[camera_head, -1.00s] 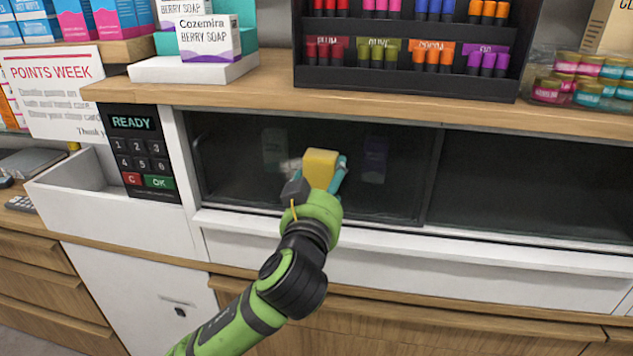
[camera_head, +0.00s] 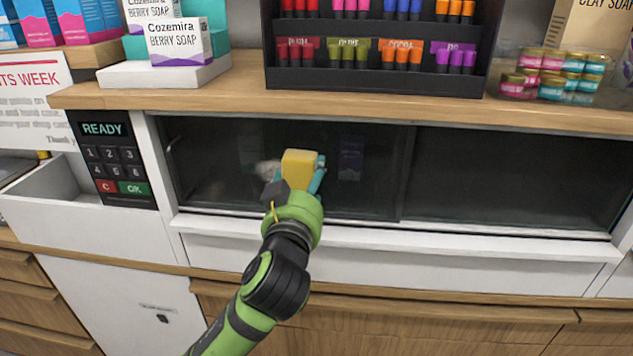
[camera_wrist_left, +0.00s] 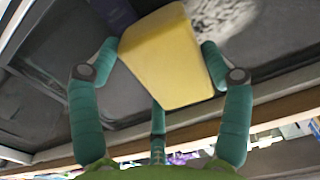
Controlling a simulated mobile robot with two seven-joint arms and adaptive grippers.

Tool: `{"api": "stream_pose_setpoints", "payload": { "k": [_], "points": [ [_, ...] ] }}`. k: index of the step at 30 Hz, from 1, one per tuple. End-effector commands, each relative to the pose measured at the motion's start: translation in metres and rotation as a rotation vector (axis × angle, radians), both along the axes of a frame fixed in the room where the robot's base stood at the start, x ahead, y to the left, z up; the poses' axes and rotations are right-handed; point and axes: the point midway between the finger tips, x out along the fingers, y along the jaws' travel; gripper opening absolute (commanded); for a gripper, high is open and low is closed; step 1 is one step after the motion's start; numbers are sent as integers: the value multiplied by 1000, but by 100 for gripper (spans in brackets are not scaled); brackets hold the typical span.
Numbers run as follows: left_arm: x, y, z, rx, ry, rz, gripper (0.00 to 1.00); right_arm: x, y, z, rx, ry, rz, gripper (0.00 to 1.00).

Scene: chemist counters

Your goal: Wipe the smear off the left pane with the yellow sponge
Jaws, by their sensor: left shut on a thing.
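The yellow sponge (camera_head: 299,169) is held in my left gripper (camera_head: 294,186) in front of the left pane (camera_head: 222,190). In the left wrist view the sponge (camera_wrist_left: 170,58) sits between the teal fingers of my left gripper (camera_wrist_left: 160,65). A whitish smear (camera_head: 262,168) shows on the left pane just left of the sponge. In the left wrist view the smear (camera_wrist_left: 224,22) is a pale patch beyond the right finger. I cannot tell whether the sponge touches the glass. My right gripper is not in view.
The right pane (camera_head: 510,175) is clear of my arm. A wooden counter (camera_head: 230,100) juts out above the panes, with a black lipstick rack (camera_head: 375,75) and soap boxes (camera_head: 178,45) on it. A keypad (camera_head: 117,160) stands left of the panes. A white ledge (camera_head: 400,238) runs below.

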Motion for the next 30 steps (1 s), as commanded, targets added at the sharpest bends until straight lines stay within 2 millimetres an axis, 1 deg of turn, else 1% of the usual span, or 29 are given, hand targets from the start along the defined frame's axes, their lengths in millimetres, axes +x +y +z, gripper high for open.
{"api": "stream_pose_setpoints", "payload": {
  "k": [1, 8, 18, 26, 30],
  "points": [
    [1, 5, 0, 1, 1, 5, 52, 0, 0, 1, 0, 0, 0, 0],
    [2, 13, 1, 2, 0, 5, 52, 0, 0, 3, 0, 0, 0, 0],
    [1, 42, 0, 2, 1, 6, 52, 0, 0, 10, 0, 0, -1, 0],
    [1, 51, 0, 3, 1, 5, 52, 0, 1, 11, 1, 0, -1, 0],
    [1, 62, 1, 2, -1, 6, 52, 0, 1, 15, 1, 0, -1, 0]
  ]
}}
